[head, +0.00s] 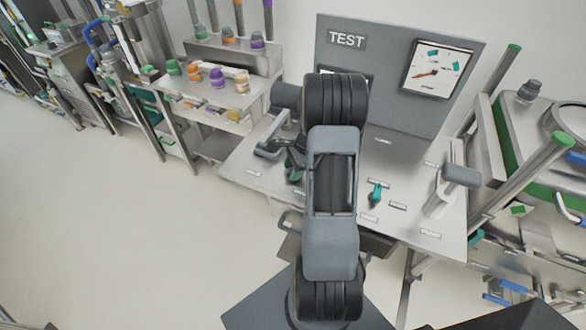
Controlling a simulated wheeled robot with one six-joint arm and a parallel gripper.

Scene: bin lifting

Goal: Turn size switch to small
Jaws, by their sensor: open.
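A second green piece (295,176) shows at the left of my arm, partly hidden by my gripper. My gripper (291,162) is a dark shape over the left part of the bench, open, close above or beside that green piece. I cannot tell whether they touch. My arm hides the middle of the bench.
The bench's upright panel (385,105) carries a TEST sign and a square dial gauge (438,67). A grey lever (445,185) stands at the bench's right. A shelf unit (215,90) with coloured knobs is at the left. Pale floor (120,240) is clear at front left.

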